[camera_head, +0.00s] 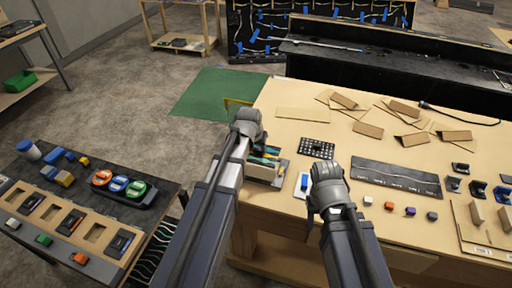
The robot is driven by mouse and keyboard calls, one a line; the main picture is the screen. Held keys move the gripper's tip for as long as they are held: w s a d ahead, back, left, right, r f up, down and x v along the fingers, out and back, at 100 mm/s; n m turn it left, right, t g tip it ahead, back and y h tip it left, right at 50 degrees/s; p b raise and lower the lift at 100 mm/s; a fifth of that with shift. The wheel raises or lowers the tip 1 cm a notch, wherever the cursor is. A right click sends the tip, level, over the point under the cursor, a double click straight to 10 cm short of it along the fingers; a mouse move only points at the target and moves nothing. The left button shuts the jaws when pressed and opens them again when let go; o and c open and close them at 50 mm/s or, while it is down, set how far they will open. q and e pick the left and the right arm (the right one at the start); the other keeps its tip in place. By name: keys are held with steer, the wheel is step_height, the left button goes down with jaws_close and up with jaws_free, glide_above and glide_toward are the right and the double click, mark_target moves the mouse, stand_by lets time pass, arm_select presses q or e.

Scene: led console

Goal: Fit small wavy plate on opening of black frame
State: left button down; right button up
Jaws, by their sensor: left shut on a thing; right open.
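Wavy strips (159,243) stand in a dark rack at the lower left. Small black pieces (453,184) lie at the right; I cannot tell which is the black frame.
The wooden table (290,101) carries cardboard pieces (368,130), a black perforated plate (317,147), a long dark panel (395,176) and small coloured blocks. The left table has a panel with openings (95,233) and coloured round parts (119,184). A green mat (205,95) lies on the floor.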

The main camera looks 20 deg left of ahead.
mark_target(256, 158)
arm_select(q)
steer(key=shift+f+b, duration=2.8)
steer(key=shift+f, duration=0.2)
steer(key=shift+f+b, duration=1.1)
steer(key=shift+c, duration=1.8)
jaws_free()
steer(key=shift+r, duration=0.1)
steer(key=p+v, duration=0.7)
steer(key=shift+s+r, duration=0.15)
steer(key=shift+r, duration=0.2)
